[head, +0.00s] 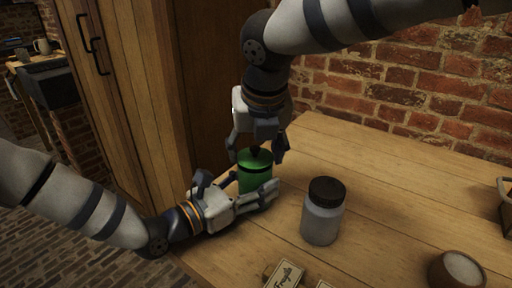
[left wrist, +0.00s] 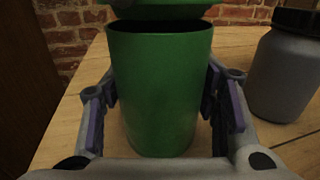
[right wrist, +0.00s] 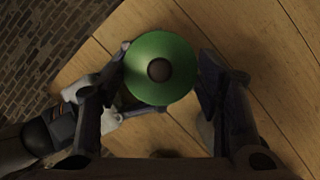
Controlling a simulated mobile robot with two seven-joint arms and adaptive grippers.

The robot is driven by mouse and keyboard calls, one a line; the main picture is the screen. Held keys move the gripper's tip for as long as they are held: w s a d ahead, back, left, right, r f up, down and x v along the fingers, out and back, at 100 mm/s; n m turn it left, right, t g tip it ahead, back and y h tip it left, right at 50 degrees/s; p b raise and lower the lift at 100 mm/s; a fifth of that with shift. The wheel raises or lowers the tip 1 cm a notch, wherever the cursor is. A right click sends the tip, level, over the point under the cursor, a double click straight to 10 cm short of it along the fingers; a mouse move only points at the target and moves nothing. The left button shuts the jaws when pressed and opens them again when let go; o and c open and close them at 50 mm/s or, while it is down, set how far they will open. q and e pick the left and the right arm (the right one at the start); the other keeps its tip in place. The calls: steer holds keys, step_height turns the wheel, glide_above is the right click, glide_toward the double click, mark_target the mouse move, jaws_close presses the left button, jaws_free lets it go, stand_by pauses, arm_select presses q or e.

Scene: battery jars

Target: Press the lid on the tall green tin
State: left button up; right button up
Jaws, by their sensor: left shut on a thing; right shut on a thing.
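The tall green tin (head: 252,183) stands upright on the wooden table near its left edge. My left gripper (head: 256,196) is shut around its body, and the left wrist view shows one finger on each side of the tin (left wrist: 155,95). The green lid (right wrist: 150,92) with its dark round knob (right wrist: 158,69) is between the fingers of my right gripper (right wrist: 160,80), which is shut on it from above. In the left wrist view the lid (left wrist: 160,9) is just over the tin's mouth, with a dark gap between lid and rim.
A grey jar with a black lid (head: 323,212) stands right of the tin. A small label card (head: 285,275) lies at the front edge. A wooden bowl of white stuff (head: 457,270) is at front right. A wooden cabinet (head: 150,100) and brick wall (head: 400,85) stand behind.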

steer(key=shift+f, duration=0.55)
steer(key=o, duration=0.9)
steer(key=v, duration=1.2)
arm_select(q)
steer(key=o, duration=1.8)
steer(key=shift+c, duration=0.2)
